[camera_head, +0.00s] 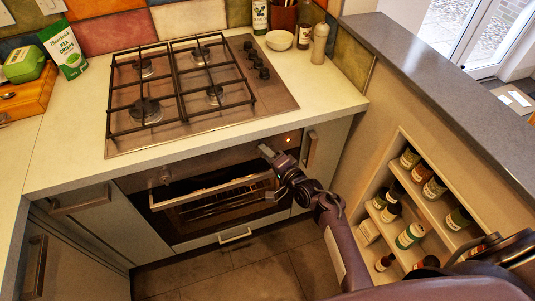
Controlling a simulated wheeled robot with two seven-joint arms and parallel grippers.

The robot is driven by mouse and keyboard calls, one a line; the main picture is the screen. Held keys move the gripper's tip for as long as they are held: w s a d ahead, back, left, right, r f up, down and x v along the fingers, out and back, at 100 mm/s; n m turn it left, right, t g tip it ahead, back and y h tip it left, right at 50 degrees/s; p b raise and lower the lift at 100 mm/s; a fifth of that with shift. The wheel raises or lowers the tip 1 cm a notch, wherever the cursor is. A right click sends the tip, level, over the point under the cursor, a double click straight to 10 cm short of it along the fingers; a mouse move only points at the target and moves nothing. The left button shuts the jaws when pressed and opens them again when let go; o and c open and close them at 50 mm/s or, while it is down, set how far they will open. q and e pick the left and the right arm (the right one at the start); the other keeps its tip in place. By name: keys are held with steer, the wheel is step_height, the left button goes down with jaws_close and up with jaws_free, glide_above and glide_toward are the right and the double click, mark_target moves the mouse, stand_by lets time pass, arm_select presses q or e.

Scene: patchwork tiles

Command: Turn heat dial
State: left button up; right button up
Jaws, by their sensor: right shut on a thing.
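The oven (225,205) is built in under the counter, with its front panel just below the worktop edge. A dial (165,177) shows at the left of that panel. My right gripper (268,153) reaches up from the lower right to the right part of the panel, close to the right end of the oven door handle (215,188). It is shut on what looks like the heat dial there, which the fingers hide, so its turn position cannot be read. My left gripper is out of view.
A gas hob (190,85) with black grates and several knobs lies on the counter above. A wall niche (445,205) with jars stands right of my arm. The floor (235,275) in front is clear.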

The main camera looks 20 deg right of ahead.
steer(key=shift+f+m, duration=0.1)
steer(key=shift+m, duration=0.7)
steer(key=o, duration=1)
steer(key=shift+v, duration=3.9)
steer(key=shift+d+f, duration=0.1)
steer(key=shift+f, duration=0.05)
